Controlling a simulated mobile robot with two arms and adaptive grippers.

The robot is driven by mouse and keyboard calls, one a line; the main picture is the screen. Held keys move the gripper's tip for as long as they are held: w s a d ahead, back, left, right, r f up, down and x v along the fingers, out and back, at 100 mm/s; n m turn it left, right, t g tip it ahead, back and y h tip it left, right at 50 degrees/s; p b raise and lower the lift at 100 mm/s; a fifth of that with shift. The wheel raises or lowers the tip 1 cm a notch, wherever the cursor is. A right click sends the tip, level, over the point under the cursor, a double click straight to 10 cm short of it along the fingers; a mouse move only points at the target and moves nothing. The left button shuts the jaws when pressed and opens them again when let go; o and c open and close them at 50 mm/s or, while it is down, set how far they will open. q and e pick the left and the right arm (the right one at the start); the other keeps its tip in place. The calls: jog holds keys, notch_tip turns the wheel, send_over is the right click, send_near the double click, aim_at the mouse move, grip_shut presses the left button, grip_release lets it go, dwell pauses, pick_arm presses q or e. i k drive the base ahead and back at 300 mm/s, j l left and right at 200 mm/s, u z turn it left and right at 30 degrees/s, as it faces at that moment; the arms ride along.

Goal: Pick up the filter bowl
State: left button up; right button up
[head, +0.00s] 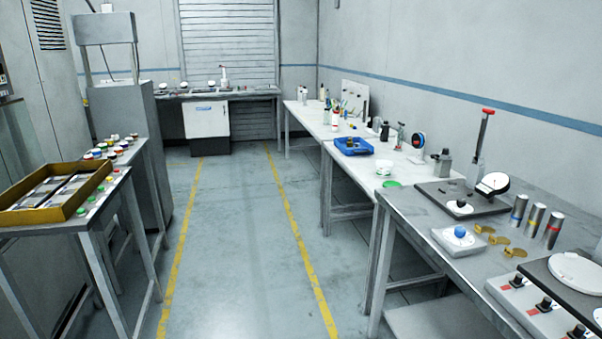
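I cannot say for sure which thing is the filter bowl. A small white cup-like thing (383,168) stands on the white bench on the right, next to a green disc (392,184); it is too small to tell more. A blue tray (354,146) with small dark items lies behind it on the same bench. Neither of my grippers shows in the head view.
A grey metal bench (398,223) at the right carries gauges, cylinders and brass pieces. A brown tray (36,216) sits on a table at the left. Another bench (249,92) stands at the back. The floor between the yellow lines (296,222) is clear.

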aim_at(326, 122)
jog(key=i, duration=0.85)
jog(key=i+l+u, duration=0.1)
jog(key=i, duration=0.7)
jog(key=i+l, duration=0.1)
jog(key=i, duration=0.75)
jog(key=i+z, duration=0.25)
jog(key=i, duration=0.35)
jog(key=i+z, duration=0.25)
jog(key=i, duration=0.35)
jog(key=i+j+z, duration=0.25)
jog(key=i, duration=0.35)
jog(key=i+l+z, duration=0.1)
jog(key=i, duration=0.45)
jog(key=l, duration=0.1)
